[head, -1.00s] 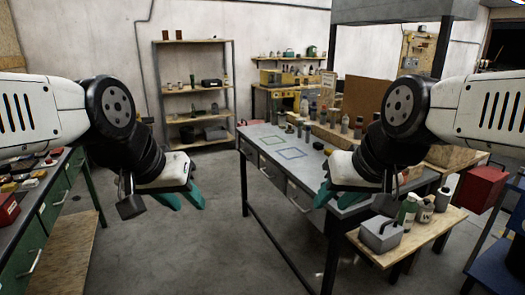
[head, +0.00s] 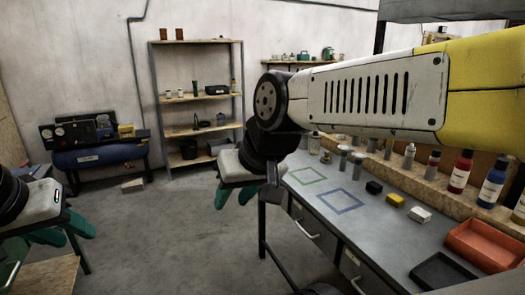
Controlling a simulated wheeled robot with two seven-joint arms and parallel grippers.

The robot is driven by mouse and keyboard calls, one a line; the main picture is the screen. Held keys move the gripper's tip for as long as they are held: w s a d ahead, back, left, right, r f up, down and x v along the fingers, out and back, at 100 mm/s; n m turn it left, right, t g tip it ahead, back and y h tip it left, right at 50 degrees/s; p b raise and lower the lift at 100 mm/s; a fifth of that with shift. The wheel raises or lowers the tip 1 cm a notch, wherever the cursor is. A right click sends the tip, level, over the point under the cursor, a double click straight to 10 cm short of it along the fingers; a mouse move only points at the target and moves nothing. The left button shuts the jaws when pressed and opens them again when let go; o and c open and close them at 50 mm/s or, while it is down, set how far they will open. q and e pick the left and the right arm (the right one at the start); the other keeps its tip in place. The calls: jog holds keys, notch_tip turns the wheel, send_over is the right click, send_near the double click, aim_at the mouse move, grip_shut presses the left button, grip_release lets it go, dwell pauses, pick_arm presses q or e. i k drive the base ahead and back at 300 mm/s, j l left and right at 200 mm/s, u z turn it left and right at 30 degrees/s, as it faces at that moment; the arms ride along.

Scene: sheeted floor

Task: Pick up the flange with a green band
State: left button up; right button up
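No flange with a green band can be made out. Several small grey cylindrical parts (head: 342,157) stand at the far end of the grey workbench (head: 330,228), too small to tell for certain what they are. My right gripper (head: 236,200) is in the air just left of the bench's far end, its teal fingers apart and empty. My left gripper (head: 72,232) is low at the left edge, its teal fingers apart with nothing seen between them; part of its arm is cut off by the frame.
Black (head: 374,187), yellow (head: 395,200) and white (head: 420,215) blocks, a red tray (head: 486,246) and bottles (head: 461,172) stand rightward. A shelf (head: 196,96) and blue compressor (head: 100,156) are behind. Middle floor is clear.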

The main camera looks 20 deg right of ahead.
aim_at(345, 149)
jog(key=i+j+z, duration=0.2)
jog(key=i, duration=1.25)
jog(key=i+z, duration=0.9)
jog(key=i+l+z, duration=0.15)
jog(key=z, duration=0.35)
jog(key=i+z, duration=0.45)
jog(key=k, duration=0.05)
